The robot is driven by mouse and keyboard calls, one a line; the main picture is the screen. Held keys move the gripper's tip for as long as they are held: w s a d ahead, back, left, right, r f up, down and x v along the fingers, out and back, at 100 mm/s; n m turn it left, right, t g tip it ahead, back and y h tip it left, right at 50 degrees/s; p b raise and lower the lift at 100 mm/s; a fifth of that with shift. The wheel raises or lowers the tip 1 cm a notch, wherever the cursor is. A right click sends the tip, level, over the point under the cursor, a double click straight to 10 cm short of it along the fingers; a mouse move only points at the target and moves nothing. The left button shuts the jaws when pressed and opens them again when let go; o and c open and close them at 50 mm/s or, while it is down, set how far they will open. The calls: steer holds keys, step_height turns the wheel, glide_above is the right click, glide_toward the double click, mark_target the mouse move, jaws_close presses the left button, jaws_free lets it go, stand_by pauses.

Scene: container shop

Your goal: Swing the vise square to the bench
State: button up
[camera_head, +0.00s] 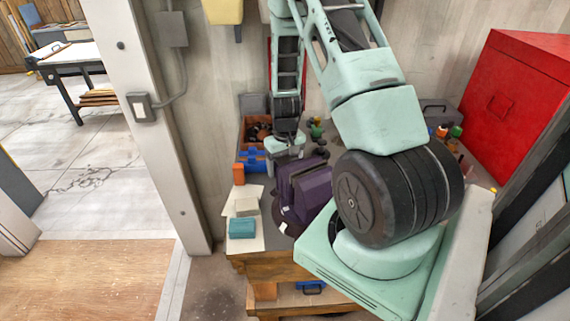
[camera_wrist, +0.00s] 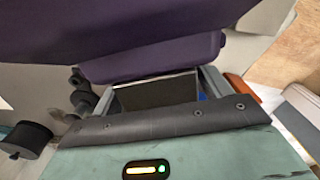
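The purple vise (camera_head: 303,190) stands on the workbench (camera_head: 262,266), its body turned at an angle to the bench edges. In the wrist view the vise (camera_wrist: 155,58) fills the top of the picture, close in front of my gripper (camera_wrist: 160,90). The two grey finger parts there stand wide apart, with a dark gap between them. Their tips are partly hidden behind the purple body. In the head view my gripper (camera_head: 285,150) points down just behind the vise's far end. I cannot tell whether it touches the vise.
A blue and orange bin (camera_head: 256,157) and an orange box (camera_head: 239,173) stand at the back left of the bench. A teal block (camera_head: 242,227) and a beige block (camera_head: 246,206) lie at its front left. A red cabinet (camera_head: 515,100) stands at the right.

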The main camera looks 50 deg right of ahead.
steer(key=c, duration=1)
steer(key=shift+d, duration=0.1)
steer(key=shift+c, duration=0.2)
steer(key=s+d+m+b, duration=0.1)
steer(key=d+m+b, duration=0.1)
steer(key=m, duration=0.1)
steer(key=s+d+m+b, duration=0.1)
steer(key=shift+s+d+f, duration=0.15)
steer(key=shift+s+d, duration=0.2)
steer(key=shift+d, duration=0.05)
steer(key=shift+s+d+m, duration=0.2)
steer(key=shift+s+m, duration=0.05)
steer(key=shift+m, duration=0.35)
steer(key=o, duration=1.4)
steer(key=shift+r, duration=0.2)
